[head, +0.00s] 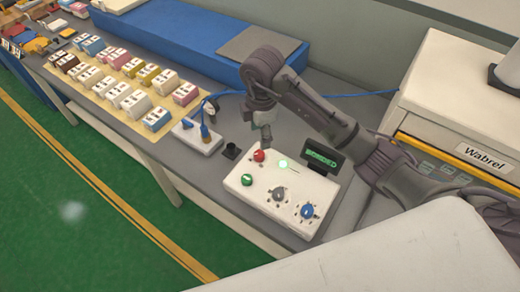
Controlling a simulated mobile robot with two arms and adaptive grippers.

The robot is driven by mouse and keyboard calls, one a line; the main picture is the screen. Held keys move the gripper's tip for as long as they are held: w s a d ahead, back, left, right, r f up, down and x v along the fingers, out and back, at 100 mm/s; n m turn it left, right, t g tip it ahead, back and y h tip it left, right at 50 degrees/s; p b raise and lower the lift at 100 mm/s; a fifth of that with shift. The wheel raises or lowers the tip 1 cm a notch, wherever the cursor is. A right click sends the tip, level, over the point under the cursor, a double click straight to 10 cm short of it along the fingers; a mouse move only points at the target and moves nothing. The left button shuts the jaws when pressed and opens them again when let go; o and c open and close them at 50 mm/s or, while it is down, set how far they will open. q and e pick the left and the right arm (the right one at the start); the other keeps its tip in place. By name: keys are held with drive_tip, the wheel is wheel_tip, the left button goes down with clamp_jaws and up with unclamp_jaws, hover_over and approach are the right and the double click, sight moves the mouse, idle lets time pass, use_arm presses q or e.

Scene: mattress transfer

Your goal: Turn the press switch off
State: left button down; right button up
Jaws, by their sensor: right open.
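A white control box (250,205) sits on the grey workbench. On its top are a red button (259,155), a green button (247,179), a lit pale green lamp (283,164), a grey knob (279,194) and a blue knob (307,211). A small dark display (320,157) with green text stands at its back right. My right gripper (266,138) comes in from the right and points down just above and behind the red button. It is open and holds nothing visible; I cannot tell whether it touches the button. My left gripper is not in view.
A white power strip (196,136) with blue plugs lies left of the box, beside a small black block (231,151). Rows of small coloured boxes (131,66) stand farther left. A long blue case (180,38) lies behind. A white-and-yellow machine (460,95) stands right.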

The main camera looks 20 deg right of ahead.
sight(260, 154)
wheel_tip(260, 154, down, 4)
drive_tip(key=shift+w+d+r+p, duration=0.1)
drive_tip(key=shift+p, duration=0.35)
drive_tip(key=f, duration=0.3)
drive_tip(key=f+p, duration=0.1)
drive_tip(key=f, duration=0.1)
drive_tip(key=shift+w+f, duration=0.15)
drive_tip(key=shift+w, duration=0.1)
drive_tip(key=shift+f, duration=0.45)
drive_tip(key=shift+c, duration=0.2)
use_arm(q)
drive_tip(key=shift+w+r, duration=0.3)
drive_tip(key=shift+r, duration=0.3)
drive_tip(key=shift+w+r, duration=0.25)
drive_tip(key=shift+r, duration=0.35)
use_arm(e)
clamp_jaws()
